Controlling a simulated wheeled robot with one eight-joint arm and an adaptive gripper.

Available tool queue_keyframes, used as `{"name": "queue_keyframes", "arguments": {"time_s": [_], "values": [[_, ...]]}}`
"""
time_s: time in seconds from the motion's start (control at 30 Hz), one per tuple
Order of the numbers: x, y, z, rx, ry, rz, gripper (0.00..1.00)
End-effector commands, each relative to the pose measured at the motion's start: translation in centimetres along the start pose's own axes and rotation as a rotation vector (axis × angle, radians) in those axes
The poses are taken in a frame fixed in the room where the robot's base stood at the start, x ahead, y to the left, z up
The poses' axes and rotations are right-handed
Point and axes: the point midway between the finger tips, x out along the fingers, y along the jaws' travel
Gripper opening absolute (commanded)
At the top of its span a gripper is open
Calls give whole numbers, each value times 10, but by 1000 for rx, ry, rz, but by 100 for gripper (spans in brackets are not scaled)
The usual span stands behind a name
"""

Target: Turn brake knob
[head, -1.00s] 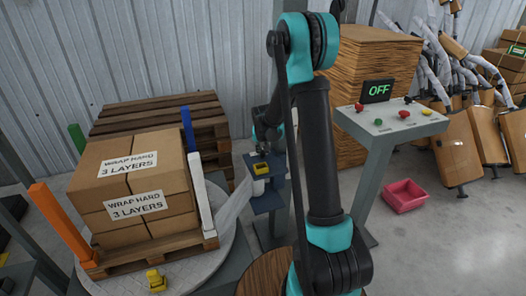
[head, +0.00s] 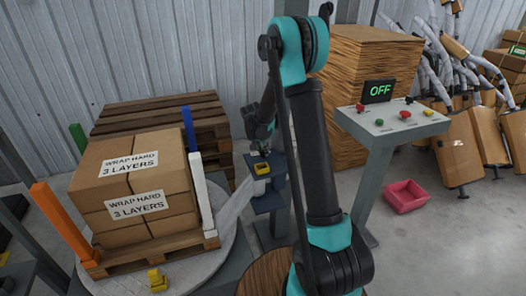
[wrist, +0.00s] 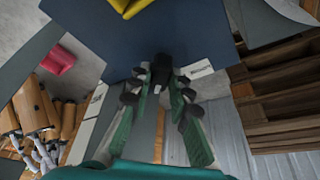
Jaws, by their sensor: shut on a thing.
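The brake knob (wrist: 158,77) is a small black piece at the edge of the dark blue stretch-film carriage (wrist: 190,35) in the wrist view. My gripper (wrist: 160,82) is shut on it, one fingertip on each side. The fingers hide much of the knob, so its angle is hard to read. In the head view my gripper (head: 262,151) is at the back edge of the carriage (head: 278,166), and the knob is not distinct there.
A yellow part (head: 262,169) sits on the carriage top. Film stretches left to the boxed pallet load (head: 135,180) on the round turntable (head: 190,283). A control console (head: 390,125) reading OFF and a pink bin (head: 405,196) are to the right.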

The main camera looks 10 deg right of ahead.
Motion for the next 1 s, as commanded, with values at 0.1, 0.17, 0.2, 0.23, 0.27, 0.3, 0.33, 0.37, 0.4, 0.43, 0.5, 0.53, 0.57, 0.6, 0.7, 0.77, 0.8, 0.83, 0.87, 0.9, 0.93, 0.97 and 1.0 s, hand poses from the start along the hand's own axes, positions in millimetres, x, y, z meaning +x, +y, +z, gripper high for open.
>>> {"name": "queue_keyframes", "arguments": {"time_s": [0.1,0.17,0.2,0.23,0.27,0.3,0.33,0.37,0.4,0.43,0.5,0.53,0.57,0.6,0.7,0.77,0.8,0.83,0.87,0.9,0.93,0.97,1.0], "values": [[0,0,1,1,-3,1,0],[0,0,1,1,-3,1,0],[0,0,1,1,-3,1,0],[0,0,1,1,-3,1,0],[0,0,1,1,-3,1,0],[0,0,1,1,-3,1,24],[0,0,1,0,-3,0,27],[0,0,1,0,-3,0,31],[0,0,1,0,-2,0,36],[0,0,1,0,-2,0,40],[0,0,1,0,-2,0,40],[0,0,1,0,-2,0,40],[0,0,0,0,-2,0,40],[0,0,0,0,-1,0,40],[0,0,0,0,-1,0,40],[-2,0,0,-1,-1,0,40],[-4,0,0,-1,-1,-1,40],[-6,0,0,-1,-1,-1,40],[-9,0,0,-1,-1,-1,40],[-13,0,0,-1,-1,-1,40],[-17,0,0,-1,-1,-1,40],[-22,0,0,-1,-1,-1,40],[-29,0,0,-1,-1,-1,40]]}}
